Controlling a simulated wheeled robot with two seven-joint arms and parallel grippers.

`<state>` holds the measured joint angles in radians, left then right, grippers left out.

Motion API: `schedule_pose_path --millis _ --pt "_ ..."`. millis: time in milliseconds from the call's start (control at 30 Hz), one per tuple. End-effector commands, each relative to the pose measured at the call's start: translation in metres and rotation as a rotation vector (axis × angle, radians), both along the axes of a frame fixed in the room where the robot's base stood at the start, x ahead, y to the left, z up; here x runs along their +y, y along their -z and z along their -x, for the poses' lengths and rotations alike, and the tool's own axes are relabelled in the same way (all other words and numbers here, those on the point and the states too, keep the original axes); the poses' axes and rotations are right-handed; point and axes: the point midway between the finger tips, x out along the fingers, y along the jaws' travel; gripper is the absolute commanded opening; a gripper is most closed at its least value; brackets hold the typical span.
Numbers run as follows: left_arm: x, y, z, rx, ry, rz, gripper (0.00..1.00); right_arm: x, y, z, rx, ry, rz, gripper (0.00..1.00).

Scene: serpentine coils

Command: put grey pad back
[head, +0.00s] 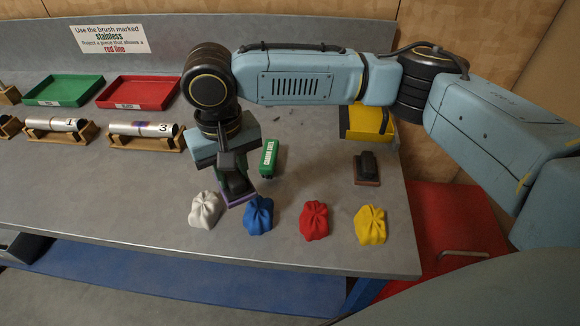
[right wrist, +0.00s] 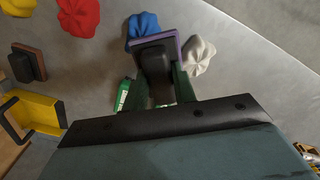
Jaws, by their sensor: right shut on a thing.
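My right gripper (head: 233,168) is shut on the black handle of a pad block (head: 239,197) with a purple edge. In the right wrist view the block (right wrist: 171,43) sits between the two dark green fingers (right wrist: 158,88). Its underside is hidden, and I cannot make out a grey face. The gripper holds it over the table, close behind the white cloth (head: 205,210) and the blue cloth (head: 258,214). I cannot tell whether it touches the table. A second black-handled block with a brown base (head: 367,180) stands at the right. My left gripper is not in view.
A red cloth (head: 314,221) and a yellow cloth (head: 370,224) lie near the front edge. A green box (head: 269,157) stands right of the gripper; a yellow holder (head: 353,127) is behind. Metal tubes (head: 142,130) on wooden cradles and green (head: 63,91) and red (head: 138,94) trays are left.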

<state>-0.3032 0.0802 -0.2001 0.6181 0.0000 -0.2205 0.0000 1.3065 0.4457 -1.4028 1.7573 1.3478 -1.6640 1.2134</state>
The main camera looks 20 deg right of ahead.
Motion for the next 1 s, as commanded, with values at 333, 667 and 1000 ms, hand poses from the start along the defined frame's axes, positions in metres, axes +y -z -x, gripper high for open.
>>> schedule_pose_path --millis 333,667,1000 --pt "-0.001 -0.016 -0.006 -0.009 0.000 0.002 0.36 -0.027 -0.006 -0.020 0.002 -0.561 -0.001 0.06" --pt "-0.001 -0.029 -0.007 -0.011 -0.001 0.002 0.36 -0.065 -0.008 -0.037 0.002 -1.168 -0.003 0.06" --pt "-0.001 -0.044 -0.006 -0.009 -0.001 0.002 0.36 -0.114 -0.006 -0.049 0.002 -1.781 -0.003 0.06"
